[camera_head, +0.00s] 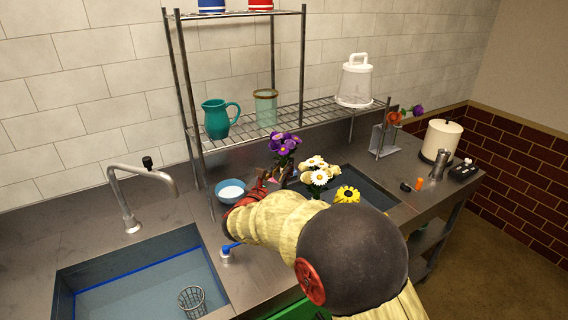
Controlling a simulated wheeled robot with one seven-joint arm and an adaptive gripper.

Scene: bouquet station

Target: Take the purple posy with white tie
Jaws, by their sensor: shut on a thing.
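The purple posy (283,144) shows its purple blooms and some dark green leaves just above and beyond my gripper. My gripper (272,178) is at the back edge of the right basin, shut on the purple posy's lower part. My own arm hides most of the grip, and I cannot make out a white tie. White daisies (317,170) stand close to the right of the gripper. A yellow flower (347,194) is farther right, in front of them.
A blue bowl (230,190) stands close left of my gripper. The left sink (140,285) holds a small basket (192,301).

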